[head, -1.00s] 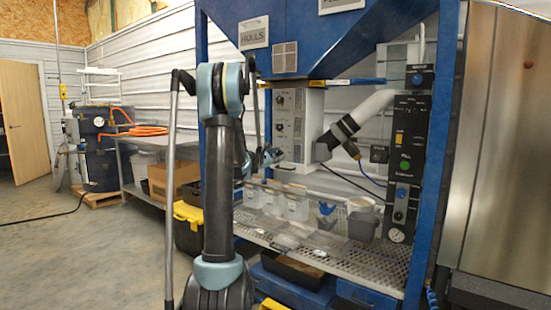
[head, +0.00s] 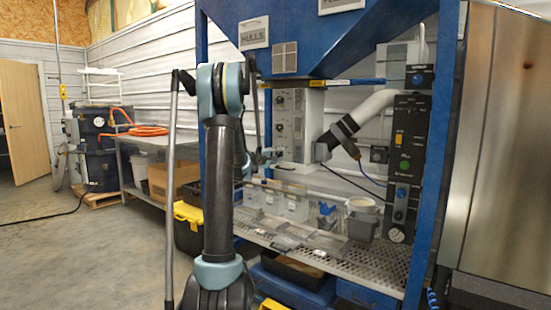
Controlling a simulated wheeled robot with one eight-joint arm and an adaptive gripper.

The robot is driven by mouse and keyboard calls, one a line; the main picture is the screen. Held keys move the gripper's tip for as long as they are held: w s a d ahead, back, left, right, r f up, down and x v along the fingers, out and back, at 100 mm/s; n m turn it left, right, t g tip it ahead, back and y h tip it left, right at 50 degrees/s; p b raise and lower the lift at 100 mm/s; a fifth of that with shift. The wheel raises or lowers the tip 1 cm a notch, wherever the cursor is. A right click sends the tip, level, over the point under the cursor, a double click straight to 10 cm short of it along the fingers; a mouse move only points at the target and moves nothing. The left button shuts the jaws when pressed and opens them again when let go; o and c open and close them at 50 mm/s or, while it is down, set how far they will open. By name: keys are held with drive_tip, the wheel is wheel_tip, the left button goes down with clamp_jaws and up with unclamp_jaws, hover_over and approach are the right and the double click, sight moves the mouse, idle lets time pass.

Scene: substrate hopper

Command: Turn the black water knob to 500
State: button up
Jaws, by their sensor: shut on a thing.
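The white control box (head: 290,122) stands under the blue hopper, with dark knobs on its front face. The upper knob (head: 280,101) shows clear of my arm. My gripper (head: 278,153) is small and partly hidden at the lower front of this box, at the end of my arm. It is shut on a knob there, which the gripper covers. The knob's setting and the numbers around it are too small to read.
A perforated metal shelf (head: 345,258) with clear bins lies below the box. A pale hose (head: 368,112) runs to the right, near a black control panel (head: 407,150) with buttons. Blue frame posts stand on both sides. The floor at left is open.

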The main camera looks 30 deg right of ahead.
drive_tip(key=shift+s+f+m, duration=0.1)
drive_tip(key=shift+m, duration=1.1)
drive_tip(key=o, duration=1.1)
drive_tip(key=shift+c, duration=0.2)
drive_tip(key=v, duration=1.2)
drive_tip(key=shift+a+f, duration=0.1)
